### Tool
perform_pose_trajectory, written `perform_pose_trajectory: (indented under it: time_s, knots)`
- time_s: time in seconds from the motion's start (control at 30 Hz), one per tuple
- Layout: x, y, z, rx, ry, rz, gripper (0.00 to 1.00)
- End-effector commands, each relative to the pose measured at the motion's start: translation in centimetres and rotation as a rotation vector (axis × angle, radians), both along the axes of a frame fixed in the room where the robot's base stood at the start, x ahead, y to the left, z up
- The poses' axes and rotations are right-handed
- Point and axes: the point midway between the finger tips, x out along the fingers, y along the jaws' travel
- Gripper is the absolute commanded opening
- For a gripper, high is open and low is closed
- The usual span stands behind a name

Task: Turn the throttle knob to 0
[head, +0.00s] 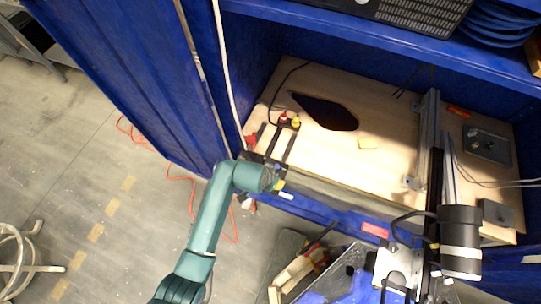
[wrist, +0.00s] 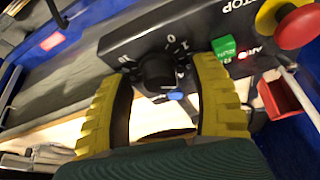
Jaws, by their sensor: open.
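The throttle knob (wrist: 157,72) is black and round and sits on a dark control panel (wrist: 130,45) in the wrist view. White marks, among them 0 and 1, curve along the panel above it. I cannot tell which mark the knob points to. My gripper (wrist: 158,80) is open, with one yellow finger on each side of the knob. The fingers stand around it; I cannot tell if they touch it. In the head view my gripper (head: 277,184) is at the front left edge of the bench, and the knob cannot be made out.
A green button (wrist: 223,47), a small lit red light (wrist: 243,56) and a red-on-yellow stop button (wrist: 292,22) lie right of the knob. A blue button (wrist: 176,95) is just below it. The wooden bench (head: 325,85) stands inside blue walls.

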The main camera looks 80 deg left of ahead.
Motion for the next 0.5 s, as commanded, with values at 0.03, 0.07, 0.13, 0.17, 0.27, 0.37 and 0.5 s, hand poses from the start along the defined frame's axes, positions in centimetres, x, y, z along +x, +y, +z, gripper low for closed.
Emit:
perform_pose_trajectory:
  time_s: [0.03, 0.07, 0.13, 0.17, 0.27, 0.37, 0.5]
  knots:
    - [0.02, 0.00, 0.04, 0.000, 0.000, 0.000, 0.61]
    - [0.02, 0.00, 0.05, 0.000, 0.000, 0.000, 0.61]
    - [0.00, -0.01, 0.06, 0.000, 0.000, 0.000, 0.61]
    - [0.00, -0.01, 0.06, 0.000, 0.000, 0.000, 0.60]
    - [0.00, -0.01, 0.07, 0.000, 0.000, 0.000, 0.41]
    - [0.00, -0.02, 0.08, 0.000, 0.000, 0.000, 0.22]
    - [0.00, -0.03, 0.07, 0.000, 0.000, 0.000, 0.00]
